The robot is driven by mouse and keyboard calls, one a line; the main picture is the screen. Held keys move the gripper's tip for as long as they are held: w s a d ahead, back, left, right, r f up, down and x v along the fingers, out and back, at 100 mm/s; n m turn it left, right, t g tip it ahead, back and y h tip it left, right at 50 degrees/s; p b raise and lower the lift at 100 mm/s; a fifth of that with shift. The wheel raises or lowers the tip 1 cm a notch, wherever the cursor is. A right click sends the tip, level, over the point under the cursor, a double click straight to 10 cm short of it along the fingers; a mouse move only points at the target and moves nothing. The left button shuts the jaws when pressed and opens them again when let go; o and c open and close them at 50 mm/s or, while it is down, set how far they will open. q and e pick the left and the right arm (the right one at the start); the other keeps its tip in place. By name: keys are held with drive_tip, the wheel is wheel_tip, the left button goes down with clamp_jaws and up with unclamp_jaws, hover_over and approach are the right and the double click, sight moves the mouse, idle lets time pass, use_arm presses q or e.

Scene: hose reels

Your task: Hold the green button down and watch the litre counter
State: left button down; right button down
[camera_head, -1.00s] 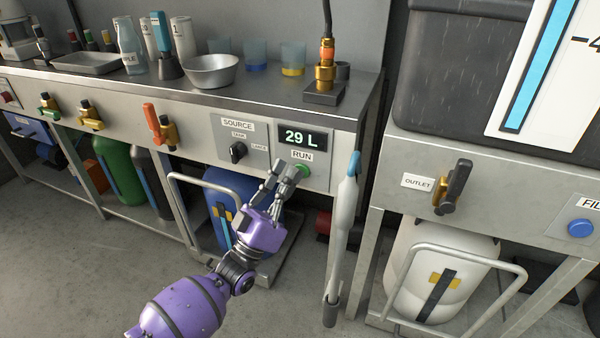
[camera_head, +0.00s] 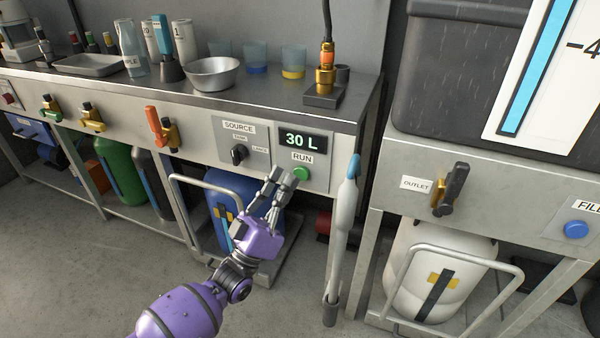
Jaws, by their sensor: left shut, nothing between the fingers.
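The green RUN button (camera_head: 302,173) is on the front panel of the steel bench, below the litre counter (camera_head: 302,141), which reads 30 L. My left gripper (camera_head: 283,177) is purple and grey. It is shut and empty, with its fingertips just left of and below the button. My right gripper is not in view.
A SOURCE selector knob (camera_head: 239,153) sits left of the counter. A white wand (camera_head: 342,225) hangs at the bench's right end. A metal rail (camera_head: 205,183) fronts a blue tank (camera_head: 222,190) under the bench. The outlet valve (camera_head: 452,188) is further right.

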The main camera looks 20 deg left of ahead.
use_arm(q)
drive_tip(key=shift+s, duration=0.15)
drive_tip(key=s+p, duration=0.2)
drive_tip(key=s, duration=0.3)
idle(0.4)
